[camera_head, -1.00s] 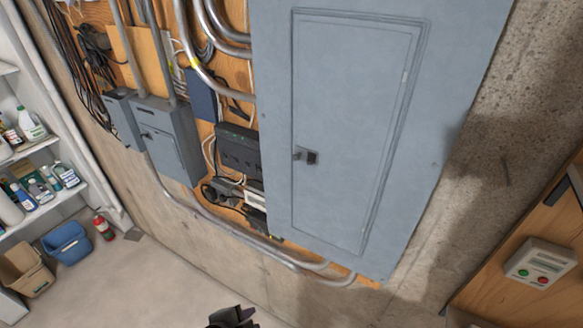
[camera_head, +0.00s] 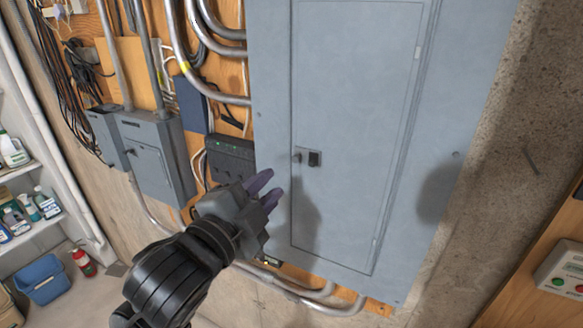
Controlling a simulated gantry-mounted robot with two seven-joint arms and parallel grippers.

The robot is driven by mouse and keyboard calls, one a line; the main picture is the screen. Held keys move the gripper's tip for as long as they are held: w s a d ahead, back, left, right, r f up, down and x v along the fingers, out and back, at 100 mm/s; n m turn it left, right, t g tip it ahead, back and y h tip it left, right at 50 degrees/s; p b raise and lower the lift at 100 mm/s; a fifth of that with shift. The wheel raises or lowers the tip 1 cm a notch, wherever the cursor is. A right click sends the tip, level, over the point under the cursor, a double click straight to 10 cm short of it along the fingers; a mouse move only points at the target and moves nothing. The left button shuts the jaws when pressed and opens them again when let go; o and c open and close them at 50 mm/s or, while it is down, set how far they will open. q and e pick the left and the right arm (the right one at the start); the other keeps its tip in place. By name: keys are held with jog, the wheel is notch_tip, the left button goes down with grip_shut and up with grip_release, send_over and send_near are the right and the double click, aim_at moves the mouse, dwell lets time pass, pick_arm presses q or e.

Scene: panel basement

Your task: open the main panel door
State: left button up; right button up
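The main panel door (camera_head: 350,130) is a tall grey metal door in a large grey panel (camera_head: 450,130). It looks shut, flush in its frame. Its small dark latch (camera_head: 314,158) sits at the door's left edge, with a small knob (camera_head: 297,158) beside it. My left gripper (camera_head: 267,190) is in front of the panel's lower left part, below and left of the latch. Its purple-grey fingers point toward the door with a small gap between them, and nothing shows between them. It appears apart from the latch. My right gripper is not in view.
A smaller grey box (camera_head: 150,155) and a black device (camera_head: 230,158) are on the wall left of the panel, among conduits. A control box with buttons (camera_head: 565,272) is at lower right. Shelves with bottles, a blue bin (camera_head: 42,279) and a fire extinguisher (camera_head: 84,262) stand at left.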

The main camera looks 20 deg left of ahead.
aim_at(295, 160)
pick_arm(q)
jog(key=w, duration=0.3)
jog(key=w+b, duration=0.1)
jog(key=w, duration=0.2)
jog(key=w+d, duration=0.1)
jog(key=w, duration=0.2)
jog(key=shift+w, duration=0.2)
grip_shut()
